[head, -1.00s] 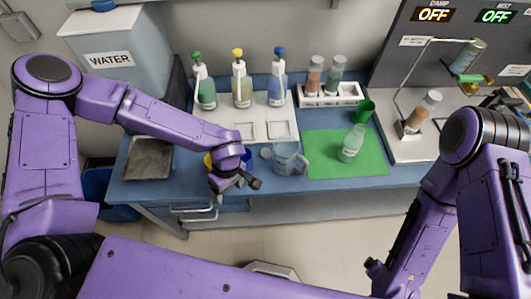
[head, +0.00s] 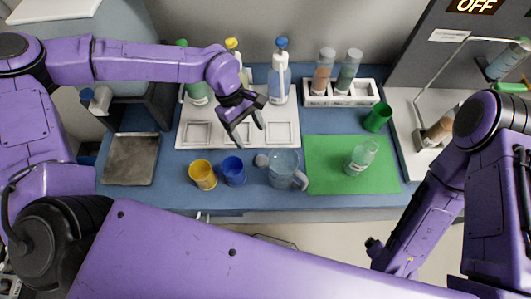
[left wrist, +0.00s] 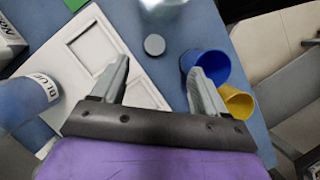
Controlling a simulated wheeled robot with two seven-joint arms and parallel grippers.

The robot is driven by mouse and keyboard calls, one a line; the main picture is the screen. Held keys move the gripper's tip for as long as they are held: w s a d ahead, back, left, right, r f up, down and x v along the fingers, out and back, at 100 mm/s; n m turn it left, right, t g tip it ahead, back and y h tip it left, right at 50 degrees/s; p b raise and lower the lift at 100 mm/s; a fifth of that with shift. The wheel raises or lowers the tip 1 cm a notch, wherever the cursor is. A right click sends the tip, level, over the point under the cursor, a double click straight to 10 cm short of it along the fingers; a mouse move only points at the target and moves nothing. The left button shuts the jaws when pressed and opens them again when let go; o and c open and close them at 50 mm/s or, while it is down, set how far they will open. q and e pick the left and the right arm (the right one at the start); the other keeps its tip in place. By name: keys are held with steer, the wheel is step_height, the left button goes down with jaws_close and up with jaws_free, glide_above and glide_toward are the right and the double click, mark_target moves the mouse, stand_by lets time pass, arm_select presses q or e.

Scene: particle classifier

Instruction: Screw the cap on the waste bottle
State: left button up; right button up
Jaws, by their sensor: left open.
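A clear bottle (head: 360,158) with a pale label stands on the green mat (head: 325,178), with no cap visible on its top. I take it for the waste bottle. A small round grey cap (head: 262,160) lies on the blue table just left of the clear pitcher; it also shows in the left wrist view (left wrist: 154,45). My left gripper (head: 249,135) is open and empty, above the front of the white tray and behind the cap. In the left wrist view its spread fingers (left wrist: 160,68) point toward the cap, apart from it.
The clear pitcher (head: 284,169) stands beside the cap. Blue (head: 233,171) and yellow (head: 203,175) cups stand left of it. Pump bottles stand on the white tray (head: 285,133) behind. A green cup (head: 378,117) stands behind the mat.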

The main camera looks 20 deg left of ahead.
arm_select(q)
steer(key=b, duration=0.5)
glide_toward(261, 161)
steer(key=shift+w+f, duration=0.25)
steer(key=shift+f, duration=0.25)
steer(key=shift+s+r, duration=0.1)
steer(key=shift+x, duration=0.8)
steer(key=shift+d+f, duration=0.1)
steer(key=shift+f, duration=0.25)
steer(key=shift+p, duration=0.3)
